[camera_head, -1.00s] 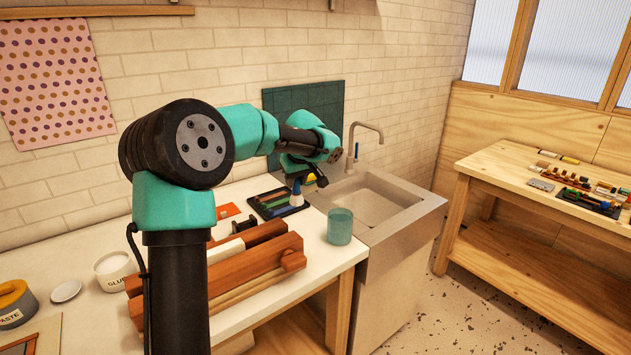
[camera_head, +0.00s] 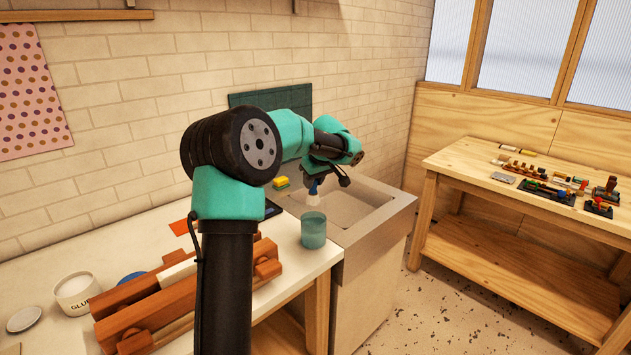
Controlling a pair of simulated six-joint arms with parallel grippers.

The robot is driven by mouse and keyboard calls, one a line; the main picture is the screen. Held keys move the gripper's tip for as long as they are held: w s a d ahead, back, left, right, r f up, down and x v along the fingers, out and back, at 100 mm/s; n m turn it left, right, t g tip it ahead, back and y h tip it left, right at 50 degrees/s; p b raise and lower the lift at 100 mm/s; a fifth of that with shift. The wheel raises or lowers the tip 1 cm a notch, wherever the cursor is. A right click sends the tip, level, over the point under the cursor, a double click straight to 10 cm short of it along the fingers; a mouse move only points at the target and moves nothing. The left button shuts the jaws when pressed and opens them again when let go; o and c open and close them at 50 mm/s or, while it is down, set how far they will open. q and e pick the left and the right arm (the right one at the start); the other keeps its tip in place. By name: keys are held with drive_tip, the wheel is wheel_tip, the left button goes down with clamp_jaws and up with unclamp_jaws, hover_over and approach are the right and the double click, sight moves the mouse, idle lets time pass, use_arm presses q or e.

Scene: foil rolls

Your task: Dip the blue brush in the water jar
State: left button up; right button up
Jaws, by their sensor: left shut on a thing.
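My left gripper (camera_head: 318,178) points down and is shut on the blue brush, whose fingers-end grip is partly hidden by the wrist. The blue brush (camera_head: 313,197) hangs upright with its pale bristles down, and a short blue part shows above them. The water jar (camera_head: 314,231) is a teal translucent cup near the counter's right edge. The bristles appear just above the jar's rim in the picture, apart from it. I cannot tell how exactly they line up in depth. My right gripper is not in view.
The sink (camera_head: 352,208) lies right behind the jar, with a yellow-green sponge (camera_head: 281,183) at its left. Reddish wooden bars (camera_head: 150,305) and a glue pot (camera_head: 77,293) are on the counter at left. A wooden bench (camera_head: 480,175) stands at right.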

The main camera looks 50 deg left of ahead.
use_arm(q)
drive_tip(key=shift+f, duration=0.15)
wheel_tip(320, 180, down, 9)
drive_tip(key=shift+f, duration=0.15)
idle(1.0)
idle(0.5)
drive_tip(key=shift+r, duration=3.85)
drive_tip(key=shift+r, duration=1.9)
